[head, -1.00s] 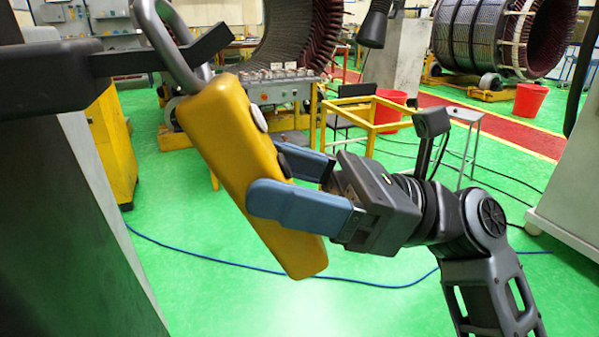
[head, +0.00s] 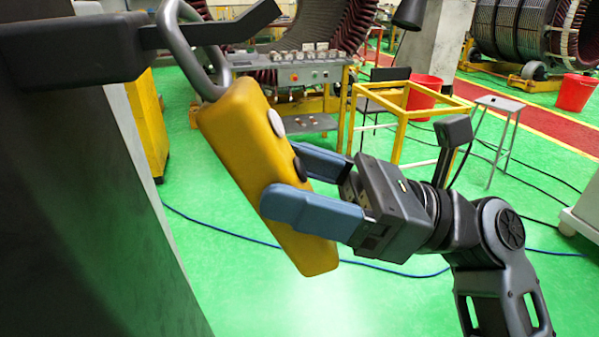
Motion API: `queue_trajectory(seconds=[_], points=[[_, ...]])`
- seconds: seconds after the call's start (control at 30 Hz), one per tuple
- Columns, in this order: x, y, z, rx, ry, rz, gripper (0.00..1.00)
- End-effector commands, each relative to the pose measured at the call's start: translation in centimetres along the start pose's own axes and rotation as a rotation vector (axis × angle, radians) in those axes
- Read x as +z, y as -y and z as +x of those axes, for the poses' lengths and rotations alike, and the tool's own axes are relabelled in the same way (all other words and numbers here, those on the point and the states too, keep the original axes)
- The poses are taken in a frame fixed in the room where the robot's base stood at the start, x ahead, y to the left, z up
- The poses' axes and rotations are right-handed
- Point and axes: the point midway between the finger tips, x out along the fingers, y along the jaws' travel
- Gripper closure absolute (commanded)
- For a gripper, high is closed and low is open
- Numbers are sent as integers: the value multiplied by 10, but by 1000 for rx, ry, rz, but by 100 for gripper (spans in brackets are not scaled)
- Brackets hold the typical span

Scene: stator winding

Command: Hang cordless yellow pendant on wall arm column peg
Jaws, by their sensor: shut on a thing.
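The yellow pendant (head: 245,140) is tilted, its top leaning left. It has a white and a dark button on its right side. Its grey loop handle (head: 207,62) rises from the top end. My gripper (head: 288,182) is shut on the lower half of the pendant with blue fingers. The dark peg (head: 215,30) sticks out to the right from the column (head: 105,190) at the left and has an upturned tip. The peg crosses the loop in the picture. I cannot tell for sure whether the loop rests on it.
A yellow cabinet (head: 148,125) stands behind the column. A yellow frame (head: 400,118), a grey stool (head: 498,105) and a control bench (head: 305,75) stand further back. A blue cable (head: 220,229) lies on the green floor. The floor around my arm is mostly clear.

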Motion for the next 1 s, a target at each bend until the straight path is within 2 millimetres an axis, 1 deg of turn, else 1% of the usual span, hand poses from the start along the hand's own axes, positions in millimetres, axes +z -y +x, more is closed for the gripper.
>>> queue_trajectory(seconds=[0.3, 0.33, 0.6, 0.63, 0.87, 0.97, 1.0], points=[[1, 0, 0, 0, 1, -1, 82], [1, 0, 0, 0, 1, -1, 30], [1, 0, 0, 0, 1, -1, 4], [0, 0, 0, 0, 1, -1, 2], [0, 0, -1, -1, -1, 0, 2], [-1, 1, -7, -2, 0, 0, 2], [-1, 1, -11, -3, -1, 0, 2]])
